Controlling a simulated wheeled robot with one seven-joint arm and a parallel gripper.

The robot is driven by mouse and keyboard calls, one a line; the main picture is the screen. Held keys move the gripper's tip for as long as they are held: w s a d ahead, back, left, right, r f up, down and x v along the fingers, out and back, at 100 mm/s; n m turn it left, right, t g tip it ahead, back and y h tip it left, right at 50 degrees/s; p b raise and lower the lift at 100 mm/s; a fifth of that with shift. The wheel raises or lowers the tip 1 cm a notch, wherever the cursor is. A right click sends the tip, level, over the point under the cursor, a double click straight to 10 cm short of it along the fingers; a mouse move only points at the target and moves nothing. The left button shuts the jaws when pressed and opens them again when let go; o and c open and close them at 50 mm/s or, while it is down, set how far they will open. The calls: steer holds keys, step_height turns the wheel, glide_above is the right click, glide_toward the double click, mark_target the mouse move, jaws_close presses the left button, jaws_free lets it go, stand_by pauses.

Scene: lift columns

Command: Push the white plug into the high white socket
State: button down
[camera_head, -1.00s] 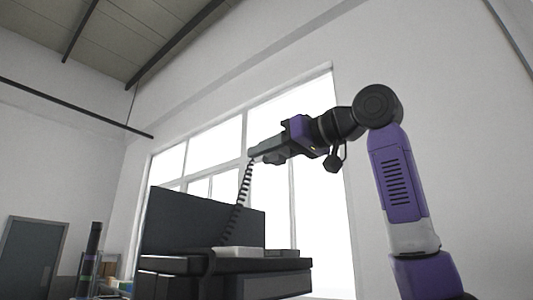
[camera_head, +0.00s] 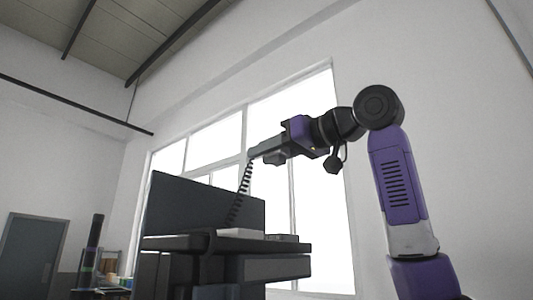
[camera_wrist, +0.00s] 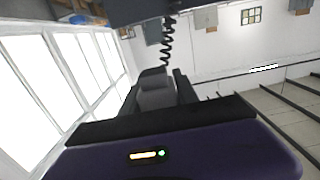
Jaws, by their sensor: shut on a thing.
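My gripper (camera_head: 258,153) is held out to the left above a dark bench-like unit. It is shut on the plug, which is mostly hidden between the fingers in the head view. In the wrist view a grey block (camera_wrist: 157,92), likely the plug in shade, shows between the dark fingers. A black coiled cable (camera_head: 240,195) hangs from the gripper tip down to the unit; it also shows in the wrist view (camera_wrist: 167,42). I cannot make out the high white socket in either view.
The dark unit (camera_head: 275,268) has a tall dark panel (camera_head: 200,205) at its back and a flat white box (camera_head: 240,233) on top. A dark post (camera_head: 93,245) stands at far left. Bright windows (camera_head: 300,110) lie behind. The air around my gripper looks clear.

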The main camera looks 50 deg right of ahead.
steer(key=shift+f+b, duration=3.8)
steer(key=shift+f, duration=1.3)
steer(key=shift+s+a+b, duration=0.15)
steer(key=shift+a+b, duration=0.85)
steer(key=shift+a, duration=4.25)
